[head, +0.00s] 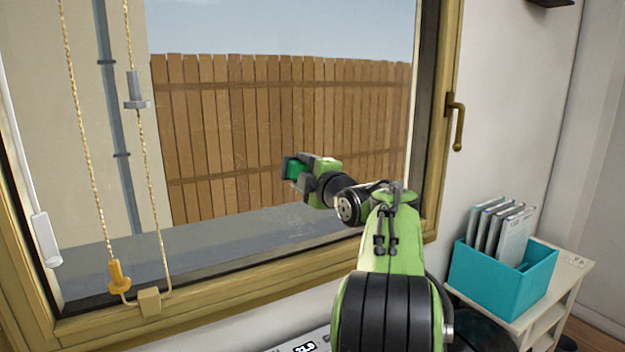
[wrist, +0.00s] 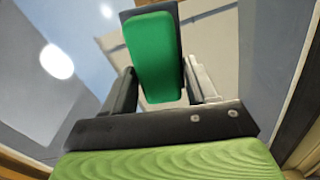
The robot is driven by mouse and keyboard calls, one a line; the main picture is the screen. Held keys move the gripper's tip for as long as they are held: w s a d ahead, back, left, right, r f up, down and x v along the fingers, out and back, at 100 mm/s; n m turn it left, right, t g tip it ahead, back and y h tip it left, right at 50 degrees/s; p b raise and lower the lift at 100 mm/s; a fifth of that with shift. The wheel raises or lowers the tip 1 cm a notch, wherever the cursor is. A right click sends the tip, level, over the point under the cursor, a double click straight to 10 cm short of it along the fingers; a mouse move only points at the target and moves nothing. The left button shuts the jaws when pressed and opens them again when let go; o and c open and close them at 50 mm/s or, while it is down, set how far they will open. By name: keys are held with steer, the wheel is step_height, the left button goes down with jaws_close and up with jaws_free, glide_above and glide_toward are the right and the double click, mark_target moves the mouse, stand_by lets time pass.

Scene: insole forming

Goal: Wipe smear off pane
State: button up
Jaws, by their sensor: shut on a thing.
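The window pane (head: 240,200) fills much of the head view, set in a wooden frame. Beyond it are a fence and a grey wall. My gripper (head: 296,168) is in front of the pane, right of its middle. It is shut on a green sponge pad with a dark backing (wrist: 155,55), which shows between the two fingers in the wrist view. Whether the pad touches the glass I cannot tell. Faint pale specks (head: 228,185) show on the lower pane, left of my gripper; I cannot tell whether they are the smear.
Yellow cords (head: 80,130) with an orange toggle (head: 119,275) hang at the pane's left. The window handle (head: 457,122) sticks out at the right. A teal box of folders (head: 500,280) stands on a small shelf (head: 575,275) at the lower right.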

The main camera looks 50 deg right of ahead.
steer(key=shift+w+a+f+b, duration=0.1)
steer(key=shift+w+a+b, duration=0.15)
steer(key=shift+a+b, duration=0.45)
steer(key=shift+w+a+r+b, duration=0.1)
steer(key=shift+w+a+b, duration=0.25)
steer(key=shift+a, duration=0.8)
steer(key=shift+w+a+f+b, duration=0.1)
steer(key=shift+w+a+b, duration=0.1)
steer(key=shift+a+b, duration=0.5)
steer(key=shift+a, duration=0.15)
steer(key=shift+s, duration=0.4)
steer(key=b, duration=0.3)
glide_toward(274, 171)
steer(key=shift+w+f, duration=0.1)
steer(key=shift+b+v, duration=0.7)
steer(key=shift+v, duration=0.85)
